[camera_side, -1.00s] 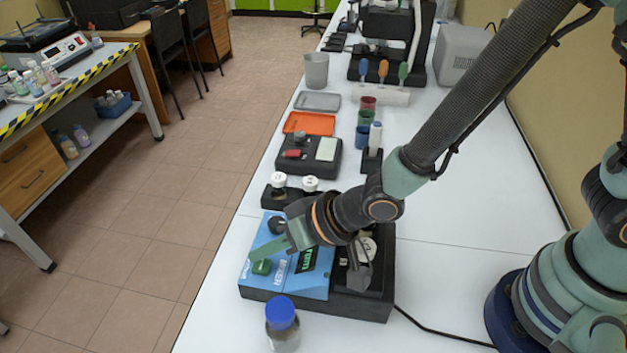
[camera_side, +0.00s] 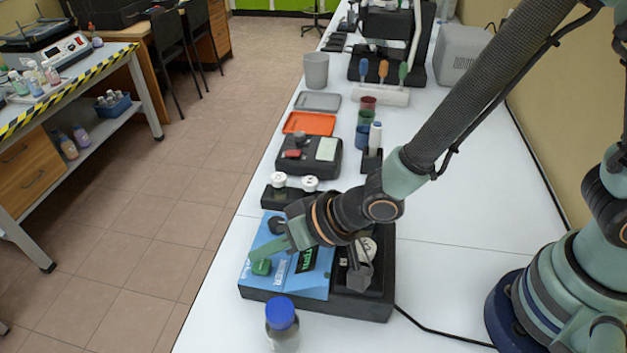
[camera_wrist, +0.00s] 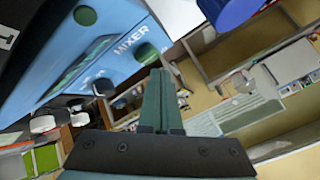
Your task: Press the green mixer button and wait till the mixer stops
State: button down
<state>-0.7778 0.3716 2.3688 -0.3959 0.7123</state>
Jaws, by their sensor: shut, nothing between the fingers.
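The blue mixer (camera_side: 308,282) sits on a black base at the front of the white bench, with a dark knob, a green-lit display and a white label on its top. Its green button (camera_side: 261,267) is at the front left corner; it also shows in the wrist view (camera_wrist: 146,53). My gripper (camera_side: 255,255) is shut and empty, its green fingers slanting down to the left. The fingertips are just above and beside the button; I cannot tell whether they touch it. The wrist view shows the closed fingers (camera_wrist: 158,75) pointing at the button.
A blue-capped bottle (camera_side: 282,325) stands close in front of the mixer. Behind the mixer are a black holder with white-capped vials (camera_side: 311,184), a dark device (camera_side: 308,160), an orange tray (camera_side: 309,122) and a grey tray (camera_side: 318,101).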

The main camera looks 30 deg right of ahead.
aim_at(269, 266)
jog(key=shift+f, duration=0.2)
dwell(0.4)
jog(key=shift+a+f, duration=0.1)
jog(key=shift+f, duration=0.15)
jog(key=shift+f, duration=0.45)
dwell(0.7)
dwell(0.3)
jog(key=shift+s+r, duration=0.1)
jog(key=shift+r, duration=0.8)
jog(key=shift+r, duration=2.5)
